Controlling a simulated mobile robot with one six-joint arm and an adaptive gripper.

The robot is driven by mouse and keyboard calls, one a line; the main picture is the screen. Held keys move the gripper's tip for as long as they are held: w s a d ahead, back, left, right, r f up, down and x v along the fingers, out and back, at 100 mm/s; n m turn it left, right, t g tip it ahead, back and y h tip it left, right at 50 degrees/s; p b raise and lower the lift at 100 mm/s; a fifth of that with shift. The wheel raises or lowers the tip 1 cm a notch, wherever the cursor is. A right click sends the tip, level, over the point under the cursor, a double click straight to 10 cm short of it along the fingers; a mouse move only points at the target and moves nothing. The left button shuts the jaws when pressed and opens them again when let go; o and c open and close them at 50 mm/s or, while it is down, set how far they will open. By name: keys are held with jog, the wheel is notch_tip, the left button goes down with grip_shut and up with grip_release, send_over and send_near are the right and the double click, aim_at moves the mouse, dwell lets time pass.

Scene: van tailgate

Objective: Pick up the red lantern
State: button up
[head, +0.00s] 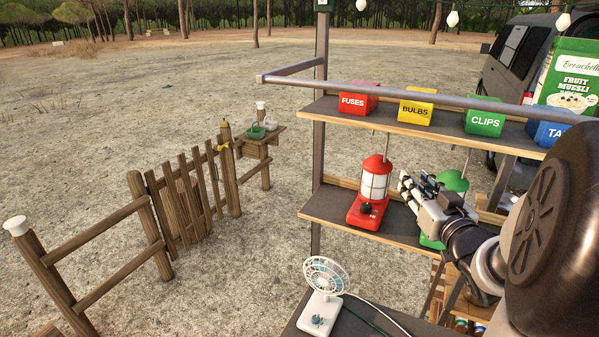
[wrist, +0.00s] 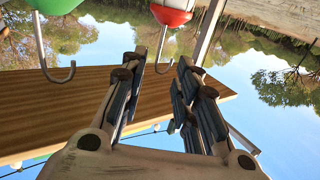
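The red lantern (head: 375,187) stands upright on the middle shelf (head: 325,207), with a red cap, pale globe, red base with a dark knob and a thin wire rising from its top. Its red-and-white top (wrist: 173,14) and hooked wire show upside down at the top of the wrist view. My gripper (head: 405,182) is just right of the lantern in the head view, apparently apart from it. In the wrist view my gripper (wrist: 160,75) is open, with nothing between its fingers. Whether the fingers line up with the lantern in depth is unclear.
A green lantern (head: 453,181) stands to the right, partly hidden behind my arm; its hook (wrist: 54,70) also shows. Above are the upper shelf (head: 390,121), a red FUSES bin (head: 358,98) and a metal rail (head: 400,92). A white fan (head: 323,290) stands below. Left of the lantern is clear.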

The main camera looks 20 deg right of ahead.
jog(key=p, duration=0.1)
send_near(386, 151)
jog(key=shift+n+t, duration=0.3)
jog(key=x, duration=0.4)
jog(key=shift+w+d, duration=0.1)
jog(key=x, duration=0.2)
jog(key=p+x, duration=0.1)
jog(key=x, duration=0.3)
jog(key=shift+w+d+f, duration=0.1)
jog(key=shift+f, duration=0.15)
jog(key=shift+r, duration=0.1)
grip_shut()
dwell(0.5)
